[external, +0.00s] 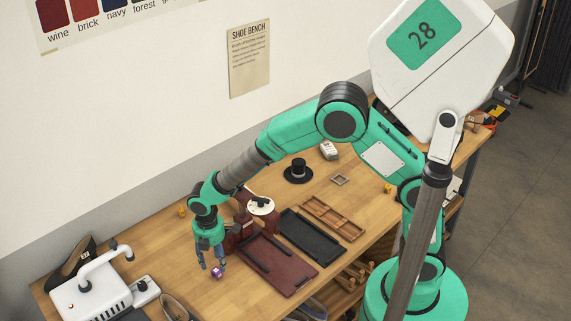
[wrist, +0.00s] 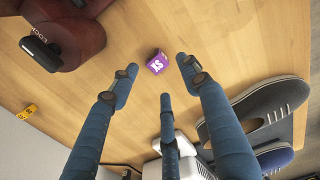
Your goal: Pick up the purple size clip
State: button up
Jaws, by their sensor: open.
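The purple size clip (wrist: 157,62) is a small purple block with white marking. It lies on the wooden bench in the wrist view, just beyond my fingertips. In the external view the clip (external: 216,272) lies below my gripper (external: 211,266), left of the dark red tray. My gripper also shows in the wrist view (wrist: 158,72), with its blue fingers spread apart and nothing between them. The clip appears apart from the fingers, near the middle of the gap. The exact height of the fingertips above the bench is hard to tell.
A dark red tray (external: 285,277) is right of the clip, with a black tray (external: 310,241) behind it. A dark red device (wrist: 72,30) is close by. Shoes (wrist: 262,108) and a white machine (external: 92,290) are nearby. A yellow clip (wrist: 27,111) lies apart.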

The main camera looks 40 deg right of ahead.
aim_at(217, 268)
jog(key=shift+f, duration=0.25)
jog(key=shift+w+f+b, duration=0.15)
jog(key=shift+f+b, duration=0.6)
jog(key=shift+f, duration=1.85)
jog(key=c, duration=0.8)
